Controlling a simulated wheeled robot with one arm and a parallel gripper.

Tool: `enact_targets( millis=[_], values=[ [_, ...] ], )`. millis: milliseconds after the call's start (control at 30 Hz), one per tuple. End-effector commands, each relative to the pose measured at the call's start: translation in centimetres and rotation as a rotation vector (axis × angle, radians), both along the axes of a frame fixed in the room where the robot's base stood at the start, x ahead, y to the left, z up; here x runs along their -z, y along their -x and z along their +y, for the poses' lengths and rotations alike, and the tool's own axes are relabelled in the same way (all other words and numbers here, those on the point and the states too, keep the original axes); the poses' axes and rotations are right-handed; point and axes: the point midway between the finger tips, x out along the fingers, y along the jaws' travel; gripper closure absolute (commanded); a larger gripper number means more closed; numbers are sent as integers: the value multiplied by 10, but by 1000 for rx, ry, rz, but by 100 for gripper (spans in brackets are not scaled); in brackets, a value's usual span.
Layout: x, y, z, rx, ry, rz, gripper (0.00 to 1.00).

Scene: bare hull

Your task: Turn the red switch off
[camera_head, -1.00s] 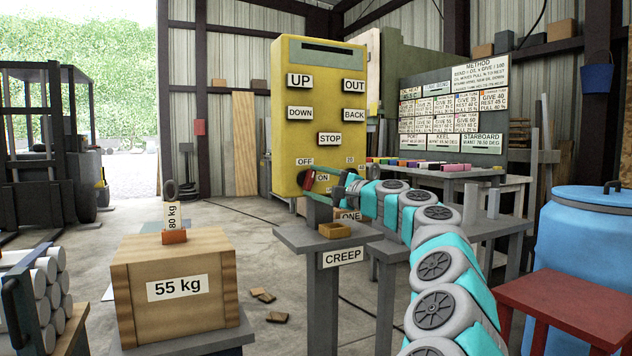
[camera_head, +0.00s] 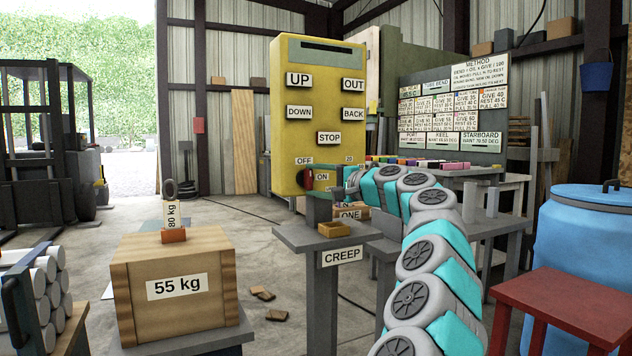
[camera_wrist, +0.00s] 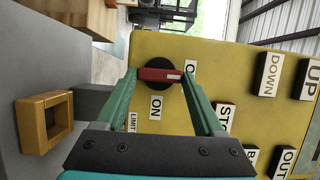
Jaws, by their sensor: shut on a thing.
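The red switch (camera_wrist: 154,74) is a short red bar with a white mark, on a black round disc on the yellow panel (camera_wrist: 200,50). In the wrist view its marked end points right, toward the partly hidden OFF label (camera_wrist: 190,67). The ON label (camera_wrist: 156,107) is beside it, below in that view. My gripper (camera_wrist: 163,77) is shut on the bar, one green finger at each end. In the head view the switch (camera_head: 309,179) stands upright under the OFF label (camera_head: 304,161), left of the ON label (camera_head: 322,176).
A grey CREEP stand (camera_head: 290,236) with a small wooden tray (camera_head: 335,230) is just in front of the panel. A 55 kg crate (camera_head: 215,255) stands at left. A blue barrel (camera_head: 585,240) and a red stool (camera_head: 560,290) are at right.

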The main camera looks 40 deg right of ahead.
Motion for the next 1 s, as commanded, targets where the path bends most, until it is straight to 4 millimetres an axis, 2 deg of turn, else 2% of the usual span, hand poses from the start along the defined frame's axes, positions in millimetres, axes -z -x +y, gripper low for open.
enact_targets(
  millis=[100,133,367,733,1000],
  values=[
    [2,-1,2,-4,1,3,86],
    [2,-1,1,-4,1,3,28],
    [1,-1,1,-2,0,2,2],
    [1,5,-1,0,-1,0,0],
    [-1,41,-7,1,-1,-4,0]
  ],
)
